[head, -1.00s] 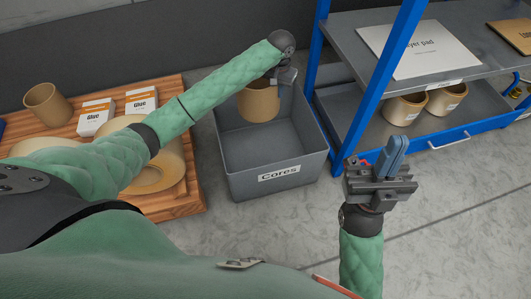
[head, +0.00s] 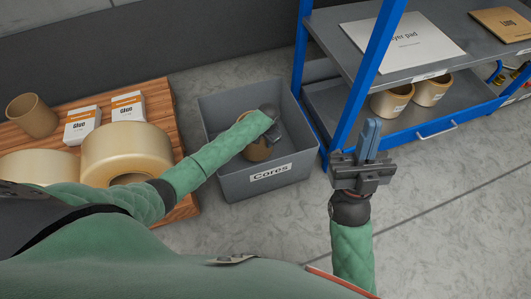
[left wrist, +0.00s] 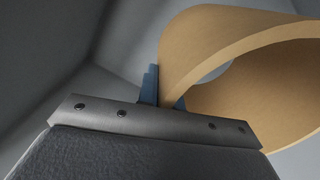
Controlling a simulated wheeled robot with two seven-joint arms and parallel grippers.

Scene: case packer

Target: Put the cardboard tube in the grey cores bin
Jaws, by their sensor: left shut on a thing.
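The tan cardboard tube (head: 256,150) is down inside the grey cores bin (head: 268,182), between its walls. My left gripper (head: 270,132) is shut on the tube's wall, its fingers partly hidden by my arm. In the left wrist view the blue fingertips (left wrist: 160,92) pinch the rim of the tube (left wrist: 225,45), with grey bin walls behind. Whether the tube touches the bin floor cannot be seen. My right gripper (head: 371,142) is empty, with its blue fingers together, in front of the blue shelf.
A wooden pallet (head: 158,95) at left holds glue boxes (head: 128,106), big tape rolls (head: 125,150) and another brown tube (head: 32,115). A blue-framed shelf (head: 345,125) stands right of the bin, with tan rolls (head: 392,98) below. The floor in front of the bin is clear.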

